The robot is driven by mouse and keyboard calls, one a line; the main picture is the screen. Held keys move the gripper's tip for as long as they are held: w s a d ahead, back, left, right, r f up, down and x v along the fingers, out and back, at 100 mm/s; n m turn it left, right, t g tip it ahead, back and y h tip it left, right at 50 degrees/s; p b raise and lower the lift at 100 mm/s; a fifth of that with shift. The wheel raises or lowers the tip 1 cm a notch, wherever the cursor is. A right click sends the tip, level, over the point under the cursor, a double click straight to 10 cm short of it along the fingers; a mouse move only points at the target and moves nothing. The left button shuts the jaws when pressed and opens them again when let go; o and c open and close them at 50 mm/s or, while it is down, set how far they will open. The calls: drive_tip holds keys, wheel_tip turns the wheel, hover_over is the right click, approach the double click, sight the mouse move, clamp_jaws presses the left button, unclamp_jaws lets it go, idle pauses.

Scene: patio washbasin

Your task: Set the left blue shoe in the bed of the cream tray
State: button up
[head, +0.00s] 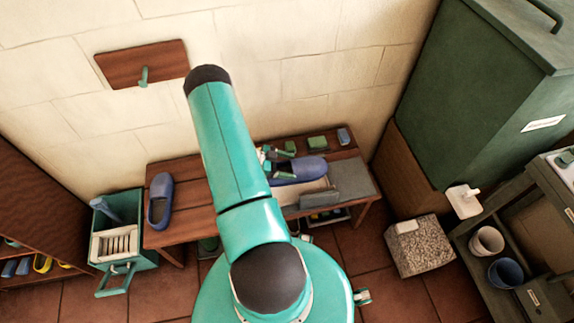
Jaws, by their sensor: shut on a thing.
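One blue shoe (159,205) lies on the left part of the wooden bench, apart from my gripper. A second blue shoe (306,168) is at my gripper (272,162), over the back part of the cream tray (303,195) on the bench's right half. My gripper is shut on this second shoe near its left end. My arm hides part of the gripper and the tray's left side. I cannot tell whether the held shoe touches the tray.
Green blocks (317,143) and a small blue item (344,136) lie at the bench's back edge. A grey mat (350,182) covers its right end. A green drawer box (124,240) stands left of the bench, a speckled block (420,248) right. Bare planks (195,195) show mid-left.

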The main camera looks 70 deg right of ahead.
drive_tip(key=shift+f, duration=5.4)
drive_tip(key=o, duration=1.3)
drive_tip(key=v, duration=1.3)
drive_tip(key=shift+w+a+r, duration=0.1)
drive_tip(key=shift+w+r, duration=0.1)
drive_tip(key=shift+w, duration=0.1)
drive_tip(key=shift+w, duration=0.1)
